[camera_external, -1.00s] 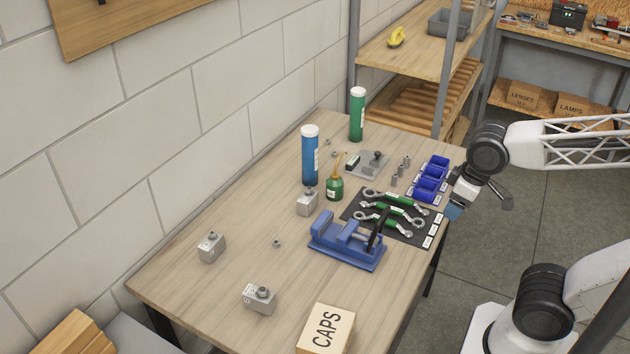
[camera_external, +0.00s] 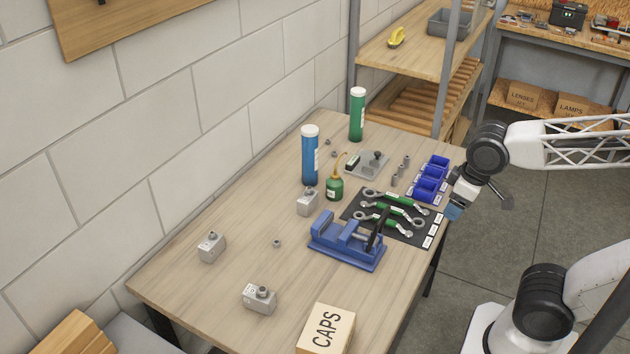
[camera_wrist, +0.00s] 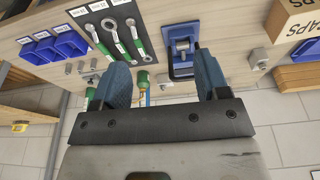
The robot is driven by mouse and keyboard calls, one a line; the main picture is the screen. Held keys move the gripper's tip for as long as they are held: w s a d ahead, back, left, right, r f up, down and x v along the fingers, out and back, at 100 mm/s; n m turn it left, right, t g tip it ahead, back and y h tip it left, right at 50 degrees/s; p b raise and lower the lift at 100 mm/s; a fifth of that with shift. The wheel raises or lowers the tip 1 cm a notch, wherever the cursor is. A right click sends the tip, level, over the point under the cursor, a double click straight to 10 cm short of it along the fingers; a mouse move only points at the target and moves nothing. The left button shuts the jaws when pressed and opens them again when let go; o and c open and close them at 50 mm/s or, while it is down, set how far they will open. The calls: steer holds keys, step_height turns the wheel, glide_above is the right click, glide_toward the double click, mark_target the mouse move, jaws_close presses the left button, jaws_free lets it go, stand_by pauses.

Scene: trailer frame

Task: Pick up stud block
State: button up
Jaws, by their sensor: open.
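Three small grey metal blocks stand apart on the wooden table, and I cannot tell which of them is the stud block. The front block (camera_external: 259,299) has a round fitting on top. The left block (camera_external: 211,246) stands near the wall-side edge. The third block (camera_external: 307,202) is beside the blue cylinder. A grey block (camera_wrist: 257,59) also shows at the right in the wrist view. My gripper (camera_external: 453,211) is at the table's right edge, away from all three blocks. In the wrist view my gripper (camera_wrist: 163,76) has its fingers apart with nothing held.
A blue vise (camera_external: 346,240) stands mid-table between my gripper and the blocks. Wrenches lie on a black mat (camera_external: 402,236). Blue bins (camera_external: 430,182), a green oil can (camera_external: 334,187), a tall blue cylinder (camera_external: 310,157) and a CAPS box (camera_external: 326,329) are around. The left front is mostly clear.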

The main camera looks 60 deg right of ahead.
stand_by(0.3)
steer(key=w+a+m+g+y, duration=0.1)
steer(key=w+a+m+y, duration=0.15)
steer(key=w, duration=0.75)
steer(key=w+a+m+g+y, duration=0.1)
steer(key=w+a+m+y, duration=0.2)
steer(key=w, duration=0.7)
steer(key=w+a+m+g+y, duration=0.1)
steer(key=w+a+m, duration=0.25)
steer(key=w, duration=0.65)
steer(key=m+y, duration=0.7)
steer(key=m, duration=0.1)
glide_toward(210, 241)
steer(key=shift+x, duration=1.15)
steer(key=shift+w+f, duration=0.1)
steer(key=shift+f, duration=0.05)
steer(key=shift+x, duration=1.2)
steer(key=shift+a, duration=0.1)
steer(key=shift+x, duration=2.55)
